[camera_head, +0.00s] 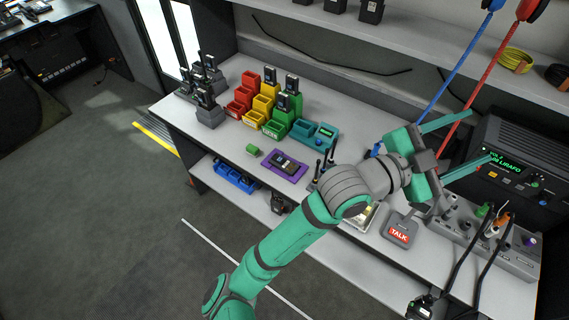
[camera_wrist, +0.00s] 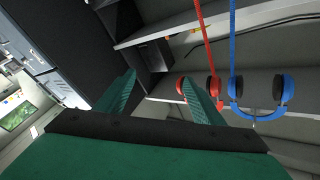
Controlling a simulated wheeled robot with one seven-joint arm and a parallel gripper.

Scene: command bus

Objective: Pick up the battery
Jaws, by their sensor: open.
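A small green block (camera_head: 253,150), which may be the battery, lies on the white worktop left of a purple tray (camera_head: 270,169). It is too small to identify surely. A dark handheld device (camera_head: 289,161) lies on the purple tray. My gripper (camera_head: 480,135) is open and empty, high over the right part of the worktop, pointing right, far from the block and tray. In the wrist view its two teal fingers (camera_wrist: 158,78) are spread apart with nothing between them. Neither the block nor the tray shows in the wrist view.
Red, yellow and green bins (camera_head: 262,104) with several radios stand behind the block. A grey console (camera_head: 525,165), a TALK pad (camera_head: 399,233) and a switch panel (camera_head: 490,240) crowd the right side. Red headphones (camera_wrist: 214,87) and blue headphones (camera_wrist: 278,88) hang near the shelf.

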